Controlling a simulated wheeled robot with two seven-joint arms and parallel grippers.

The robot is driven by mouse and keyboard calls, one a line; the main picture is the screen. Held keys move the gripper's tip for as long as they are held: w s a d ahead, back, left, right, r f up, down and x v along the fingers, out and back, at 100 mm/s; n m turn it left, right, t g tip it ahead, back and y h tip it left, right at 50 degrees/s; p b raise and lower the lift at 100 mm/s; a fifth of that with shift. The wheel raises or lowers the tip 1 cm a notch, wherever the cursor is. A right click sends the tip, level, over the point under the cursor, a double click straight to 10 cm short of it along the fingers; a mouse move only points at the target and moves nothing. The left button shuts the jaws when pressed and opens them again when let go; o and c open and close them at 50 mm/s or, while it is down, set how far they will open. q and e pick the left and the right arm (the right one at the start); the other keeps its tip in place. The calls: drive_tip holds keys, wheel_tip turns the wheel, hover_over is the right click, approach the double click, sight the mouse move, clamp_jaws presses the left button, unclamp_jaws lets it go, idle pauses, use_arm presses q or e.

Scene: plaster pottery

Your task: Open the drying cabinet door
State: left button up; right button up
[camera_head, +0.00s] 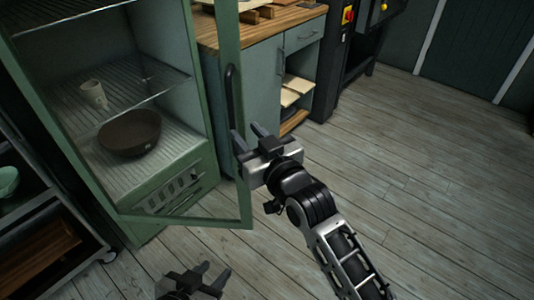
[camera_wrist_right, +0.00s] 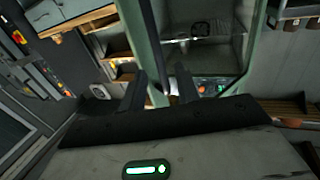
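The green drying cabinet (camera_head: 62,140) stands at the left of the head view. Its glass door (camera_head: 238,190) is swung out from the cabinet front, leaving a wide gap on the right. A dark vertical handle (camera_head: 231,95) is on the door's free edge. My right gripper (camera_head: 248,133) is open, just right of that edge and below the handle. In the right wrist view the fingers (camera_wrist_right: 160,88) are apart, with the green door frame (camera_wrist_right: 149,45) showing between and beyond them; contact is unclear. My left gripper (camera_head: 212,270) is open and empty, low in the head view.
A brown bowl (camera_head: 130,133) and a pale cup (camera_head: 94,95) are inside the cabinet. A wood-topped counter (camera_head: 275,25) stands behind the door. A dark shelf rack (camera_head: 38,205) is at the left. The floor (camera_head: 420,170) at right is clear.

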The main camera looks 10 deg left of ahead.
drive_tip(key=v, duration=0.7)
drive_tip(key=shift+s, duration=0.15)
